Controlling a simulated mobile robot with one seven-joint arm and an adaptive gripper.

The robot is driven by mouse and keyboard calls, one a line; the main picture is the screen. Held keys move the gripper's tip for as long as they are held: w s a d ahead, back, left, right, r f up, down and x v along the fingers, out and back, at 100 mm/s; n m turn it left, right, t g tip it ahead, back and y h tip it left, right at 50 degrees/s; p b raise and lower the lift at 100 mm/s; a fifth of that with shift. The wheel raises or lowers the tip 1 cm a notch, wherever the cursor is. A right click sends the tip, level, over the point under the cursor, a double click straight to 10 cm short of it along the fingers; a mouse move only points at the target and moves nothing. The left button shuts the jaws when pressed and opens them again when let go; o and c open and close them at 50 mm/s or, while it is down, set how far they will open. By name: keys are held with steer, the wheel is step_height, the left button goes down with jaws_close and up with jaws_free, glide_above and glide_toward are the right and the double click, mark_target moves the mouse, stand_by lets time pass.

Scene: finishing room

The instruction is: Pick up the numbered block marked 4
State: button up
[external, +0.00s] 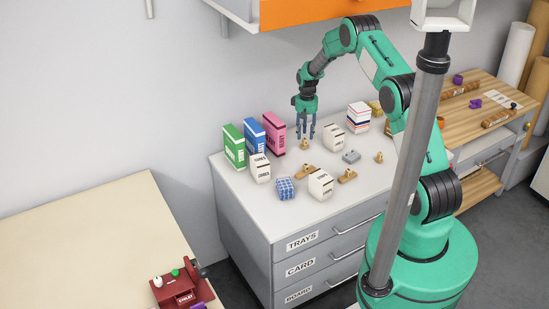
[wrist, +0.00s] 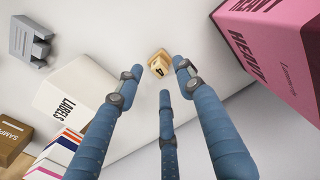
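A small wooden block marked 4 (wrist: 158,66) shows in the wrist view, just beyond my fingertips, on the white counter top. In the external view, a small wooden piece (external: 304,145) sits right below my gripper (external: 305,132) and looks like the same block. My gripper (wrist: 158,80) has three blue fingers pointing down, spread apart with nothing between them. The block lies ahead of the gap between the left and right fingers. I cannot tell whether any finger touches it.
A pink box (external: 274,132) stands close by on the left, with blue (external: 249,135) and green (external: 233,146) boxes beyond it. A white labels box (external: 334,137) stands to the right. A grey piece (external: 351,156), a blue checked block (external: 285,188) and other small wooden pieces (external: 347,176) lie nearer.

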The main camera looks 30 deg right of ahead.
mark_target(305, 139)
steer(key=shift+f, duration=2.1)
steer(key=shift+c, duration=0.5)
steer(key=c, duration=0.8)
